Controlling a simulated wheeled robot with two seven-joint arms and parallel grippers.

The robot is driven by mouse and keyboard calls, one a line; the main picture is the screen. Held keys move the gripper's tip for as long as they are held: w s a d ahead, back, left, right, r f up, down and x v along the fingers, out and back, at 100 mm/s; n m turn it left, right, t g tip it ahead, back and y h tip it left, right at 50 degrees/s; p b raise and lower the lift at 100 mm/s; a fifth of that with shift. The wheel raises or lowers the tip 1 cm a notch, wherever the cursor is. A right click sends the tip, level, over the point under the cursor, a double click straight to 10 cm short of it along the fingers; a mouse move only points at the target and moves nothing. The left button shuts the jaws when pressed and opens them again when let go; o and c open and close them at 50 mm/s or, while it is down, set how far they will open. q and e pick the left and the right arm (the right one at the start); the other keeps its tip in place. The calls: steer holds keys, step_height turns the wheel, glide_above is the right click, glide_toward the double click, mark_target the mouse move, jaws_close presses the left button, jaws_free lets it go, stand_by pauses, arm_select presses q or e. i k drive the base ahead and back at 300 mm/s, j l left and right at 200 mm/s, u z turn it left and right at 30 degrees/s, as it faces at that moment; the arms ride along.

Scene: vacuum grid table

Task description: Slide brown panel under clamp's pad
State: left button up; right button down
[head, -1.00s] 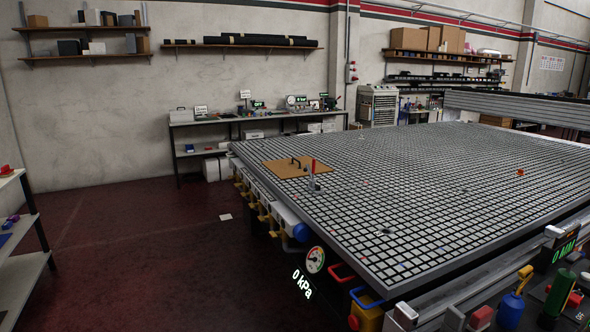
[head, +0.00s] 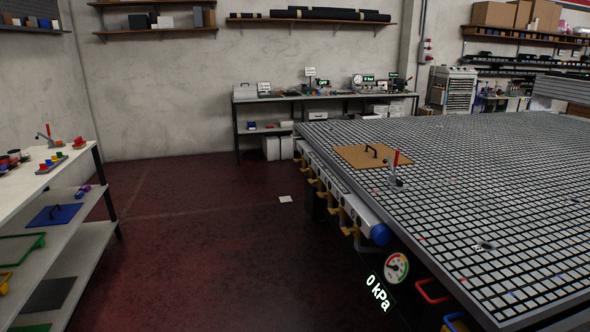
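The clamp (head: 394,172), with an upright red lever, stands on the grid at the panel's near right corner. Its pad is too small to make out, so I cannot tell whether the panel is under it. Neither of my grippers shows in the head view.
A shelf unit (head: 75,205) with small coloured parts and a blue panel (head: 54,215) stands at the left. A workbench (head: 300,97) runs along the back wall. Open red floor (head: 220,240) lies between shelf and table. The gauge display (head: 377,292) reads 0 kPa.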

mark_target(371, 156)
steer(key=i+j+u, duration=0.3)
steer(key=i, duration=0.75)
steer(key=i+u, duration=0.35)
steer(key=i, duration=0.75)
